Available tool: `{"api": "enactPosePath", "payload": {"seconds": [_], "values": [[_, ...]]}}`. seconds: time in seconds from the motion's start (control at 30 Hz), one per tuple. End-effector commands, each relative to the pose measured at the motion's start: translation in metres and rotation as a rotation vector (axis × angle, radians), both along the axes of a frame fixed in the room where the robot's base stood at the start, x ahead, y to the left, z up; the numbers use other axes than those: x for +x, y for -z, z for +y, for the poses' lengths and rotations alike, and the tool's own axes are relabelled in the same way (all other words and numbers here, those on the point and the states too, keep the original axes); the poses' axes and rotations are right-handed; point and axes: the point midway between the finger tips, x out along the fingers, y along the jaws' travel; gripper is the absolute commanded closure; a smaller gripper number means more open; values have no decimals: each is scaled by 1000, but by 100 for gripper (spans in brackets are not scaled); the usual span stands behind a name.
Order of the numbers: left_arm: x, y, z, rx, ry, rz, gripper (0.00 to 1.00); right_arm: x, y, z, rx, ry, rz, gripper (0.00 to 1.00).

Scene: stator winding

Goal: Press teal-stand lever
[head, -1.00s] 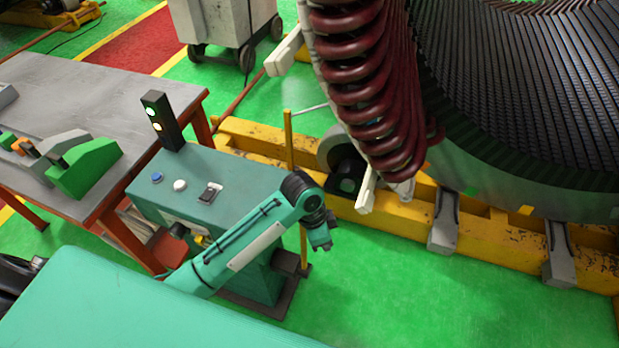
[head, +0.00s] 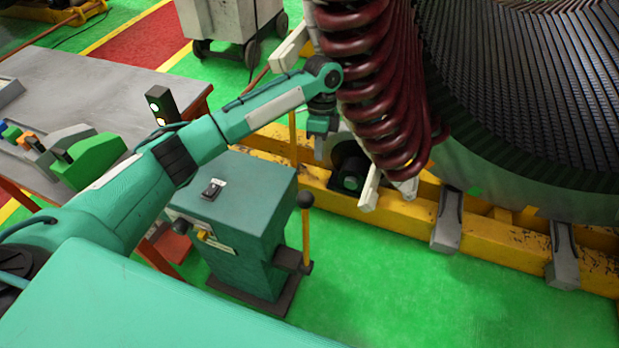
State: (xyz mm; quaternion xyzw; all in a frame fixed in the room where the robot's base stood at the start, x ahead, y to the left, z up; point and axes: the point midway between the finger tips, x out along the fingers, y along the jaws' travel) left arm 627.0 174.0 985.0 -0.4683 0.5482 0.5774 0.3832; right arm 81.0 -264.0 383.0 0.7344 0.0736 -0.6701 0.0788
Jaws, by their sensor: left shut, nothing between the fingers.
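The teal stand (head: 247,240) is on the green floor left of the middle. Its lever (head: 307,238) is a yellow rod with a black ball knob, standing about upright on a dark bracket at the stand's right side. My left arm reaches over the stand from the left and hides part of its top. My left gripper (head: 319,150) points down, shut and empty, above and slightly right of the lever's knob in the picture, apart from it. A black switch and a yellow control show on the stand. My right gripper is not in view.
The large stator (head: 520,110) with dark red coils (head: 365,70) stands close right of my left gripper. Its yellow base beam (head: 400,205) runs behind the lever. A grey workbench (head: 90,85) with green blocks is at the left. Green floor is free right of the lever.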

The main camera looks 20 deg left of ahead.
Motion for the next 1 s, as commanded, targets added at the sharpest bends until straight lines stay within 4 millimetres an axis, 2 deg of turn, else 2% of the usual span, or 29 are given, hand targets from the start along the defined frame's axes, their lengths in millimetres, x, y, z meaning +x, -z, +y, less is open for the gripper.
{"api": "enactPosePath", "payload": {"seconds": [0.03,0.2,0.63,0.83,1.0], "values": [[7,-10,7,5,2,3,100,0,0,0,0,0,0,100],[19,-29,19,9,11,18,100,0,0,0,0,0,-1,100],[21,-34,23,9,15,23,100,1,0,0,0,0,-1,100],[17,-22,22,10,14,25,100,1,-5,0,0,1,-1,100],[7,6,20,10,14,27,100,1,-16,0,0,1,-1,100]]}}
